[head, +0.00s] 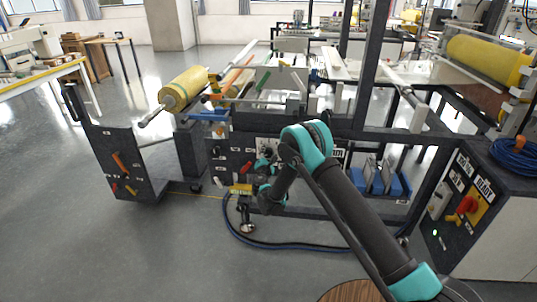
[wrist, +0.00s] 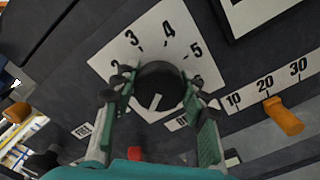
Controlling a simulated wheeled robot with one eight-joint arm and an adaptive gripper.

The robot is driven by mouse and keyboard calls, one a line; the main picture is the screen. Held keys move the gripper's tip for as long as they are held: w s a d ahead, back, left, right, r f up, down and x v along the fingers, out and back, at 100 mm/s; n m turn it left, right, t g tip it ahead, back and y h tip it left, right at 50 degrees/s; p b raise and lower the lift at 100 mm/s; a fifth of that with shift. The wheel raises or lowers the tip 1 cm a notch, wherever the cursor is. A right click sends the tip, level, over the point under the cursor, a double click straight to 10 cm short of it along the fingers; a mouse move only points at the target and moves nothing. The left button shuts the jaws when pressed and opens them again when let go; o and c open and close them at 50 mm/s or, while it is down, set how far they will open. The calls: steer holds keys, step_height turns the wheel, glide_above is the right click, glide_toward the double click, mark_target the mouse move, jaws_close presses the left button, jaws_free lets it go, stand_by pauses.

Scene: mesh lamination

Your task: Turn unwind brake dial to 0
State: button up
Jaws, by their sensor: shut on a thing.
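The brake dial (wrist: 158,73) is a round black knob on a white plate with the numbers 2, 3, 4 and 5 showing. Its white pointer mark points down and slightly left, away from those numbers. The 0 does not show; the left finger covers part of the plate. My gripper (wrist: 160,90) has one finger on each side of the dial and is shut on it. In the head view my gripper (head: 264,168) is at the front of the dark machine panel, and the dial is too small there to read.
Right of the dial, an orange lever (wrist: 283,115) sits by a scale marked 10, 20 and 30. A yellow roll (head: 184,88) is on the machine's left. A blue hose (head: 275,244) lies on the floor. Open floor (head: 60,240) is at the left.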

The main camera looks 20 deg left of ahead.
steer(key=shift+s+n, duration=0.1)
steer(key=shift+n, duration=0.9)
steer(key=shift+a, duration=0.1)
steer(key=o, duration=1.2)
steer(key=shift+v, duration=3.7)
